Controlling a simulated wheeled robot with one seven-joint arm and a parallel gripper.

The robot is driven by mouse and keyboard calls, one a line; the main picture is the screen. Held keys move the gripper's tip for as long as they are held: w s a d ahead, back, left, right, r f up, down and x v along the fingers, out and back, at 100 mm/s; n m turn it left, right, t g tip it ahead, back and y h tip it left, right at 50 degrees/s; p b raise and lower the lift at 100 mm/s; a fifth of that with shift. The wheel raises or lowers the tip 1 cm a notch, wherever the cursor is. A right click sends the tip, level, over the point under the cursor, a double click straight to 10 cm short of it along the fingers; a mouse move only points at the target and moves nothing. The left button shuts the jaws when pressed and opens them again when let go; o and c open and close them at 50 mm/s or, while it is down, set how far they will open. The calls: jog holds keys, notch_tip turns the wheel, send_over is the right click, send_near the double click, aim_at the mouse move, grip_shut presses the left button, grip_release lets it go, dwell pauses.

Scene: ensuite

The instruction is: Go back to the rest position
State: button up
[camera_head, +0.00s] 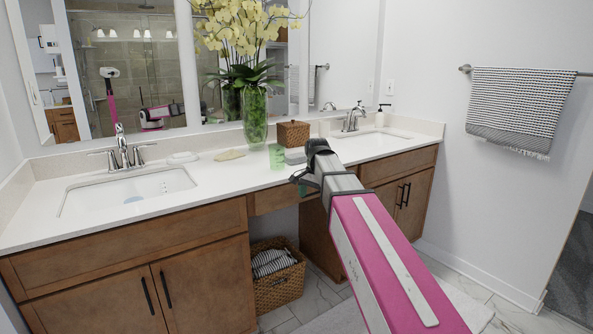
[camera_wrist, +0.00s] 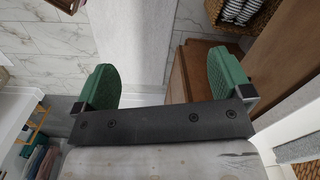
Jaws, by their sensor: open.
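My gripper (camera_wrist: 165,80) shows in the wrist view with its two green fingertips wide apart and nothing between them. In the head view my pink and grey arm reaches forward from the bottom right toward the vanity counter (camera_head: 225,195). The gripper end there is small and partly hidden by the wrist, in front of the counter's front edge. I cannot tell whether it touches the counter. A green cup (camera_head: 276,157) stands on the counter close behind the gripper.
A wicker basket (camera_head: 280,292) sits under the counter. A towel (camera_head: 520,105) hangs on the right wall.

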jog(key=s+d+f+n, duration=0.2)
jog(key=s+d+f, duration=0.2)
jog(key=f, duration=0.5)
jog(key=s+d+f+n, duration=0.3)
jog(key=s+f, duration=0.4)
jog(key=f, duration=0.3)
jog(key=s+d+f+n, duration=0.2)
jog(key=s+d+f, duration=0.3)
jog(key=f, duration=0.4)
jog(key=shift+s+d+f+n, duration=0.25)
jog(key=shift+s+n, duration=0.15)
jog(key=shift+s, duration=0.1)
